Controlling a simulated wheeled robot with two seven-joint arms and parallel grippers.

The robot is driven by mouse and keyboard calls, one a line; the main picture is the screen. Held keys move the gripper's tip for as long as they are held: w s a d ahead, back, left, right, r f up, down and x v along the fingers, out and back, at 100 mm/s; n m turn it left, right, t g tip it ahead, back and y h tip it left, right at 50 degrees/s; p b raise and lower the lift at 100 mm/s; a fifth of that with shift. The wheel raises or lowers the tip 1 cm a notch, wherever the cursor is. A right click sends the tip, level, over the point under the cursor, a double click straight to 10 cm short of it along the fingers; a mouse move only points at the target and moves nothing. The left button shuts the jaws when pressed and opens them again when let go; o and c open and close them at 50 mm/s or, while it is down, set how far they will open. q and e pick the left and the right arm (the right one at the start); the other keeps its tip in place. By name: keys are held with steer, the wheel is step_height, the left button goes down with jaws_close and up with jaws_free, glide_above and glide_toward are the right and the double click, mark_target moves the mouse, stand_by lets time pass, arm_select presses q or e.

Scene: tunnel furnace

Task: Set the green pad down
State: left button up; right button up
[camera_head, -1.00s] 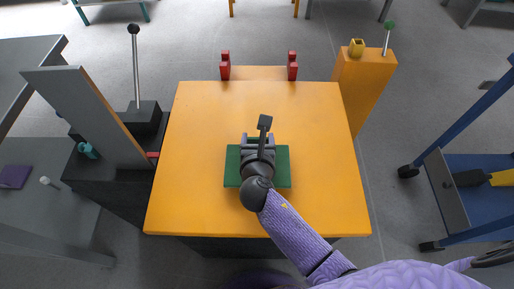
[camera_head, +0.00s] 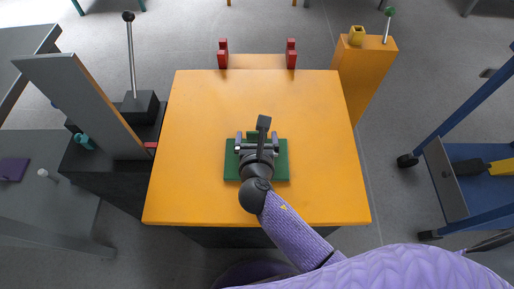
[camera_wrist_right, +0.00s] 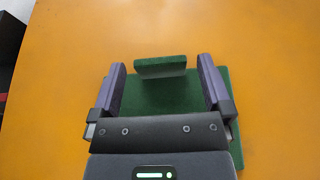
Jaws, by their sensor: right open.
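The green pad (camera_head: 283,166) lies on the orange table top (camera_head: 205,110), near its middle. In the right wrist view the pad (camera_wrist_right: 160,95) is a flat green plate with a raised green grip block (camera_wrist_right: 160,67) on it. My right gripper (camera_head: 257,140) is over the pad. In the wrist view my right gripper (camera_wrist_right: 162,75) is open, with one dark finger on each side of the grip block and a gap on both sides. The gripper and wrist hide part of the pad in the head view. My left gripper is not in view.
Two red posts (camera_head: 223,54) (camera_head: 291,54) stand at the table's far edge. An orange pedestal (camera_head: 365,75) with a green-knobbed lever is at the right. A grey slanted panel (camera_head: 85,105) and a black-knobbed lever (camera_head: 130,55) are at the left. The table around the pad is clear.

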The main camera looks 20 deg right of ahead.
steer(key=p+v, duration=0.3)
steer(key=v, duration=0.6)
steer(key=shift+s+a+r+p, duration=0.1)
steer(key=shift+s+r+p, duration=0.1)
steer(key=shift+s+p, duration=0.1)
steer(key=shift+s, duration=0.2)
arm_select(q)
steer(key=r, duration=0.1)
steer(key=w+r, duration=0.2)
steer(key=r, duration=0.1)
